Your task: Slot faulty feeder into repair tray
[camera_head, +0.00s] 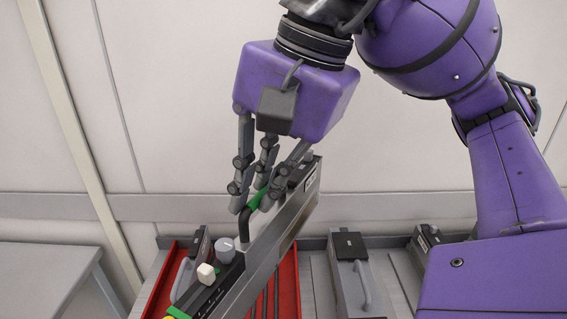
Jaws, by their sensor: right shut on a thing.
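My right gripper (254,203) is shut on the faulty feeder (268,254), around the black handle with the green grip near its upper end. The feeder is a long, narrow grey unit with green and black parts on its near end. It is held tilted, with the near end low at the bottom of the picture. The red repair tray (160,287) lies below and behind it. Much of the tray is hidden by the held feeder, so I cannot tell whether the feeder touches it. My left gripper is not in view.
Another grey feeder (194,258) stands at the left in the red tray. Further feeders (350,275) and (424,243) stand in the grey trolley to the right, with an empty-looking strip between them. A grey table (45,275) is at the left.

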